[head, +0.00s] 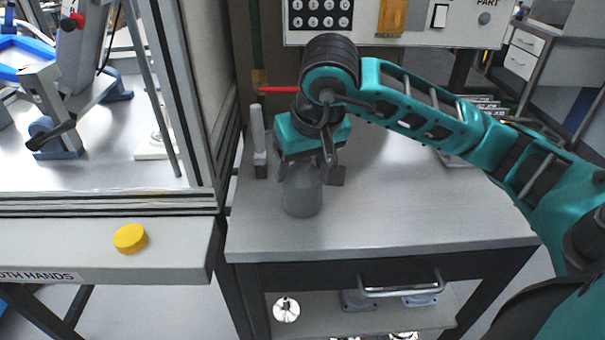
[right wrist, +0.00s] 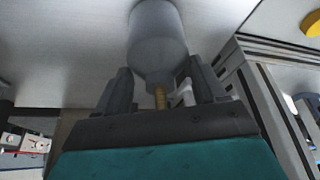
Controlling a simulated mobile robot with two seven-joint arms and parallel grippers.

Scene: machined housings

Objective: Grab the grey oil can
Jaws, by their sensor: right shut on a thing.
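The grey oil can (head: 302,197) stands upright on the light grey worktop (head: 420,220), near its left front part. My right gripper (head: 308,174) comes down over it from above and is shut on it, hiding its upper part. In the right wrist view the can's grey body (right wrist: 158,40) lies between the two dark fingers, with a brass-coloured neck (right wrist: 160,98) towards the palm. A thin red rod (head: 278,89) shows beside my wrist; whether it belongs to the can I cannot tell. My left gripper is not in view.
A tall light grey piece (head: 259,145) stands close left of the can. A framed machine enclosure (head: 205,110) with a yellow button (head: 130,238) is further left. A white panel (head: 420,30) rises behind. The worktop right of the can is mostly clear.

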